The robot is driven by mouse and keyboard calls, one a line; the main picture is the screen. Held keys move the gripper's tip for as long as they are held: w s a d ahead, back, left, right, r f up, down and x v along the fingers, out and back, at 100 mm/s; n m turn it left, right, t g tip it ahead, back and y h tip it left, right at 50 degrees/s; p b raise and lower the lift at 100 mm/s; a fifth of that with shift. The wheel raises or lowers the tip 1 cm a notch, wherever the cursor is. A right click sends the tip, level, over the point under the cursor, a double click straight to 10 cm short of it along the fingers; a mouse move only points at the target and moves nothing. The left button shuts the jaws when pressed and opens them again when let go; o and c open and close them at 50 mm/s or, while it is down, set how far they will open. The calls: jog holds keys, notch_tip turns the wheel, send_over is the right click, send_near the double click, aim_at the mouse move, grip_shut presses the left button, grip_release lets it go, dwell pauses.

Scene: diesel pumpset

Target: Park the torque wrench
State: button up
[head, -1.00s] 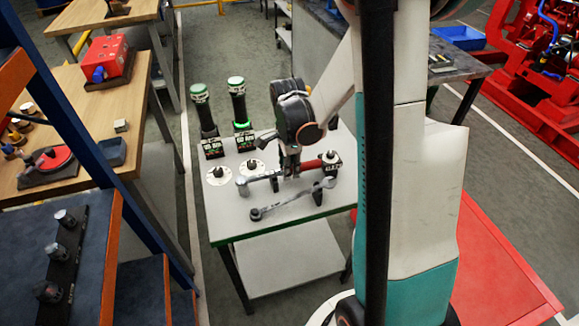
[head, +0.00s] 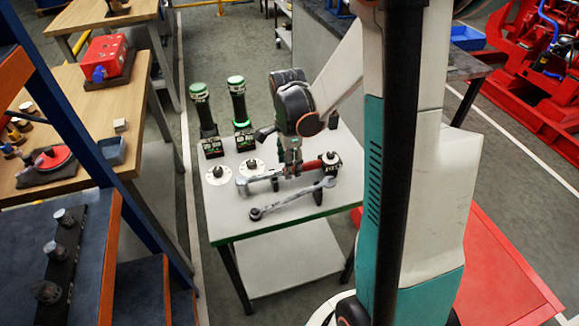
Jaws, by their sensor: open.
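A wrench with a red grip (head: 309,166) lies across the white-topped table, its metal head toward the left. A plain grey wrench (head: 292,199) lies at an angle in front of it, nearer the table's front edge. I cannot tell from markings which one is the torque wrench. My gripper (head: 291,172) points down at the middle of the red-gripped wrench, with its fingers open. The fingers hide part of that wrench's shaft, and I cannot tell whether they touch it.
Two dark upright tools with green-lit tops (head: 237,100) stand at the table's back left. Round white discs with dark knobs (head: 221,171) sit at its left. A blue-and-orange rack (head: 70,110) stands at the left. A red panel (head: 500,270) lies at the lower right.

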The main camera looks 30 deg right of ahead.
notch_tip(320, 180, up, 10)
jog(key=shift+f, duration=0.15)
dwell(0.5)
